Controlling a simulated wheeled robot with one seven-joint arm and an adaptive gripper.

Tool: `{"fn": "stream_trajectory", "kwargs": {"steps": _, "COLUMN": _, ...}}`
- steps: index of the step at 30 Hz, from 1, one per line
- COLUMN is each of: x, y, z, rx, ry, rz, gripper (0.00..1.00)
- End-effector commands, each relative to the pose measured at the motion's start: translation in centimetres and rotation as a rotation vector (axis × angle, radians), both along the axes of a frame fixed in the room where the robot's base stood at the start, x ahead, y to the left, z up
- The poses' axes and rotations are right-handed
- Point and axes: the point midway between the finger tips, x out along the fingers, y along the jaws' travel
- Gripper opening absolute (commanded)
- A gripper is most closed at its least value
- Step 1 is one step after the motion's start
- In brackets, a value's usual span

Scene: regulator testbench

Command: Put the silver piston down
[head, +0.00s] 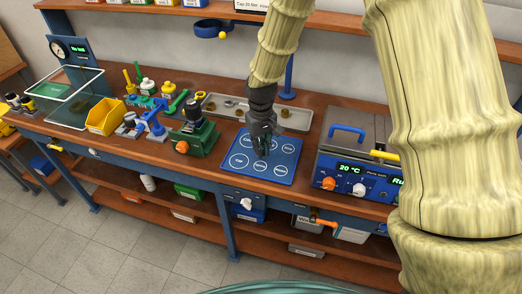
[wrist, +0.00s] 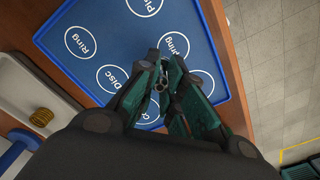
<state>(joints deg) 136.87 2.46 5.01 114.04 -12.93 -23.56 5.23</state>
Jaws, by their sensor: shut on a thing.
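My gripper (head: 262,151) is above the blue mat (head: 289,172), pointing down. In the wrist view its dark green fingers (wrist: 161,88) are closed around a small greyish part, the silver piston (wrist: 160,86), mostly hidden between them. The piston cannot be made out in the head view. The mat (wrist: 95,22) bears white labelled circles; "Ring", "Disc" and one starting "Pi" can be read in the wrist view. The fingertips are over the lower part of the mat there, close to a circle they partly cover. I cannot tell if the piston touches the mat.
A grey parts tray (head: 296,119) lies behind the mat, with a brass coil (wrist: 40,115) in it. A green fixture (head: 194,138) stands left of the mat. A blue-grey heater box (head: 345,160) stands to the right. The bench's front edge is close to the mat.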

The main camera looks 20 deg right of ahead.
Motion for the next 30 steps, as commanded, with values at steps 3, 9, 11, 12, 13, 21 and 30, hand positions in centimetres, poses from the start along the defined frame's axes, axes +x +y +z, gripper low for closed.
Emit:
{"fn": "stream_trajectory", "kwargs": {"steps": 3, "x": -0.1, "y": 0.0, "z": -1.1, "rx": 0.000, "ry": 0.002, "rz": -0.001, "gripper": 0.00}}
{"fn": "stream_trajectory", "kwargs": {"steps": 9, "x": 0.0, "y": 0.0, "z": -2.3, "rx": 0.000, "ry": -0.001, "rz": -0.001, "gripper": 0.00}}
{"fn": "stream_trajectory", "kwargs": {"steps": 11, "x": 0.0, "y": 0.0, "z": -2.4, "rx": 0.000, "ry": -0.001, "rz": -0.001, "gripper": 0.00}}
{"fn": "stream_trajectory", "kwargs": {"steps": 12, "x": 0.0, "y": 0.0, "z": -2.4, "rx": 0.000, "ry": -0.001, "rz": 0.000, "gripper": 0.00}}
{"fn": "stream_trajectory", "kwargs": {"steps": 13, "x": 0.0, "y": 0.0, "z": -2.4, "rx": 0.000, "ry": -0.001, "rz": 0.000, "gripper": 0.00}}
{"fn": "stream_trajectory", "kwargs": {"steps": 21, "x": 0.0, "y": 0.0, "z": -2.7, "rx": 0.000, "ry": 0.000, "rz": 0.000, "gripper": 0.19}}
{"fn": "stream_trajectory", "kwargs": {"steps": 30, "x": -0.1, "y": 0.0, "z": -2.6, "rx": 0.000, "ry": 0.000, "rz": 0.000, "gripper": 0.31}}
